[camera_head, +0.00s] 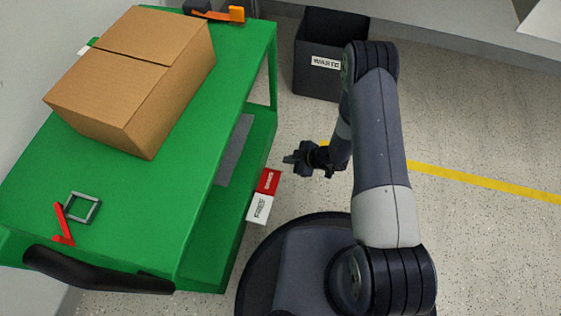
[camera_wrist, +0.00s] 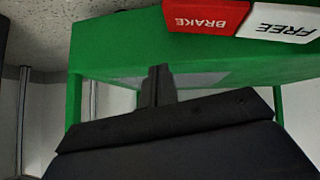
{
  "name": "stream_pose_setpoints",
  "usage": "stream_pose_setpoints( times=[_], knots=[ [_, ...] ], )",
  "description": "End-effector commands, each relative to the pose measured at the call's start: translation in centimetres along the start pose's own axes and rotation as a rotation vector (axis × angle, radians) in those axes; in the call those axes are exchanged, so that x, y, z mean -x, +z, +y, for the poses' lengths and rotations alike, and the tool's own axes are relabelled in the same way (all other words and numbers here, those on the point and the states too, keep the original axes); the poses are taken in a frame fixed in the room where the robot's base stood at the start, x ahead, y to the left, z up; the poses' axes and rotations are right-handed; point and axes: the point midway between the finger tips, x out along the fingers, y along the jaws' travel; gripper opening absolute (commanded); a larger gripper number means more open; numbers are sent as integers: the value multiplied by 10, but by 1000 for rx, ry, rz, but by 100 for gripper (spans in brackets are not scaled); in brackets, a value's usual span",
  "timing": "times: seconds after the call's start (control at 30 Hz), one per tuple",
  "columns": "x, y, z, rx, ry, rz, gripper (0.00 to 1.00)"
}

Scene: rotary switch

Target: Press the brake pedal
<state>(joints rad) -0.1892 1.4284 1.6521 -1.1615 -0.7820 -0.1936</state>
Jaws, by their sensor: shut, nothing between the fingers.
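The brake pedal (camera_head: 268,181) is the red half of a two-part pedal at the lower side of the green cart. In the wrist view its red face reads BRAKE (camera_wrist: 206,16), upside down. The white FREE half (camera_head: 259,208) is beside it and also shows in the wrist view (camera_wrist: 284,22). My gripper (camera_head: 291,158) is to the right of the cart, just beyond the red pedal in the head view, and apart from it. In the wrist view my shut, empty fingers (camera_wrist: 158,86) point toward the cart, with the red pedal above them in the picture.
The green cart (camera_head: 120,190) carries a cardboard box (camera_head: 135,75), a small grey frame (camera_head: 82,207) and a red part (camera_head: 63,225). Its black handle (camera_head: 95,272) is at the near end. A dark bin (camera_head: 318,82) stands behind. Speckled floor with a yellow line lies to the right.

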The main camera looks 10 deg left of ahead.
Motion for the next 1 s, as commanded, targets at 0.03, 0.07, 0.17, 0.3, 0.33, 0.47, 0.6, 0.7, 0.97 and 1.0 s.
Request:
stream_pose_setpoints(
  times=[0.03, 0.07, 0.17, 0.3, 0.33, 0.47, 0.6, 0.7, 0.97, 1.0],
  knots=[
    [13, -2, 4, -3, 4, 0, 0],
    [17, -2, 6, -2, 3, 0, 0],
    [29, 0, 9, -1, 2, 1, 0],
    [38, 1, 11, -1, 0, 1, 0],
    [39, 1, 11, -1, 0, 1, 0],
    [39, 1, 11, 0, -1, 1, 0],
    [39, 1, 11, 0, -1, 1, 0],
    [38, 2, 10, 0, -1, 1, 0],
    [12, 3, 2, 2, -3, 1, 0],
    [4, 2, 0, 3, -4, 2, 0]
  ],
)
